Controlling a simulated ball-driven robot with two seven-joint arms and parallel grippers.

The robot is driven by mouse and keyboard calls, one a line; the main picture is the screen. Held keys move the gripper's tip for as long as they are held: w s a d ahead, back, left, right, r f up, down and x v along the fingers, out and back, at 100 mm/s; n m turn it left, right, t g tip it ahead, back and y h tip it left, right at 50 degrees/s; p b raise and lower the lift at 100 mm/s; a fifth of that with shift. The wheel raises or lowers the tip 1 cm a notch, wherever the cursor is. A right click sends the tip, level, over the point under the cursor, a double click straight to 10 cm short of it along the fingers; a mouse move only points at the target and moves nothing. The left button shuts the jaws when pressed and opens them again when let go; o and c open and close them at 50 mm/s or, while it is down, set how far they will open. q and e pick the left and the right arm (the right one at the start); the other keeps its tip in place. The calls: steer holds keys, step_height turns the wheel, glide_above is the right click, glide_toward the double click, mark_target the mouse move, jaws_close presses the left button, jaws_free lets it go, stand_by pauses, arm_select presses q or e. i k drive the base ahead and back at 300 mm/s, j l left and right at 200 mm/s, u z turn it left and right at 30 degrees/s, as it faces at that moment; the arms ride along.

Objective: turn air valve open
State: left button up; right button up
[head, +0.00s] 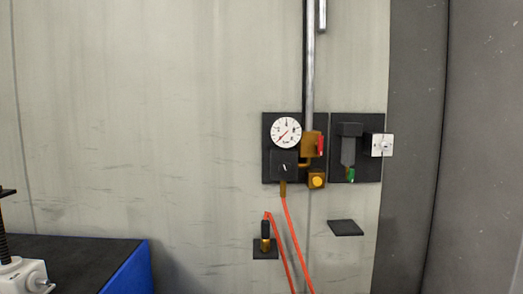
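The air valve shows as a brass body (308,145) on the wall, below a vertical metal pipe (310,80). Its red handle (320,144) stands roughly upright, along the line of the pipe. A round white gauge (286,132) with a red needle sits just left of the valve. A brass fitting with a yellow-orange face (317,180) is below the valve. Neither of my grippers is in the head view.
A red hose (291,240) hangs below the gauge, beside a black-and-brass nozzle on a small dark shelf (264,254). Another dark shelf (346,228) is bare. A blue-sided bench (128,272) with a screw jack (22,274) stands at lower left. A dark panel (410,140) is right.

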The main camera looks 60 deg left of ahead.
mark_target(320, 138)
steer(key=u, duration=1.55)
steer(key=z, duration=0.5)
steer(key=i, duration=0.05)
